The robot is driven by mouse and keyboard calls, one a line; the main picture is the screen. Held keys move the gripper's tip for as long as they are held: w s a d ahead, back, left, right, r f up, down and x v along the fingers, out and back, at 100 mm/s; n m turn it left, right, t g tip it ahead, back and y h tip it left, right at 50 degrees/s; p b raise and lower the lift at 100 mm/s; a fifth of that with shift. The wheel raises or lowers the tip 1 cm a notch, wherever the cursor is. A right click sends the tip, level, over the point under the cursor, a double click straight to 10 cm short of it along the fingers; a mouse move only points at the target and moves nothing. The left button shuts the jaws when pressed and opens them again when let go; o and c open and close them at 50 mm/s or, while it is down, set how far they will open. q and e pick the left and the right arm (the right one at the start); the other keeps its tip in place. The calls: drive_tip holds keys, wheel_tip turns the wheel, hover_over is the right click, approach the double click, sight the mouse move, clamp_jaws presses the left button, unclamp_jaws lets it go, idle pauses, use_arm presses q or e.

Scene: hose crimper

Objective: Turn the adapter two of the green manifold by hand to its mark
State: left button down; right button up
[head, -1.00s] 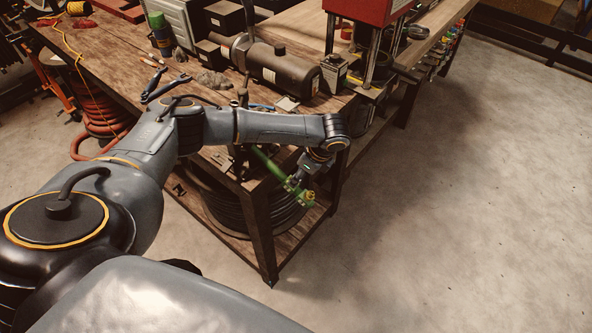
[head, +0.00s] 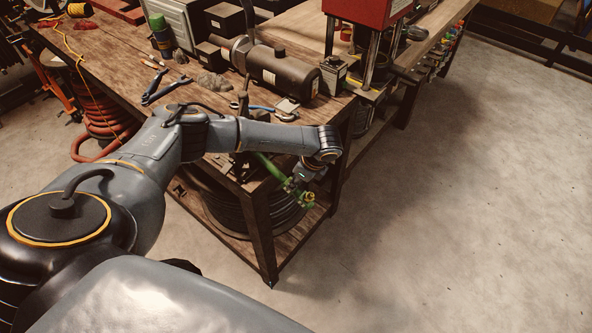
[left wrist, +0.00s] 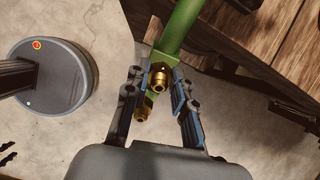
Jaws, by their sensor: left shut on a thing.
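The green manifold (head: 268,165) is a green pipe that sticks out past the bench's near corner, sloping down to the right. In the left wrist view the manifold (left wrist: 182,28) comes in from the top and carries brass adapters. One brass adapter (left wrist: 159,80) sits between the blue-padded fingers of my left gripper (left wrist: 160,88), which is shut on it. A second brass adapter (left wrist: 143,110) shows just below and left of it. In the head view my left gripper (head: 302,182) is at the manifold's outer end. I cannot make out the mark. My right gripper is not in view.
A coiled black hose (head: 225,208) lies on the shelf below. The floor to the right is clear.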

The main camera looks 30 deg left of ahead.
use_arm(q)
drive_tip(key=shift+n, duration=0.4)
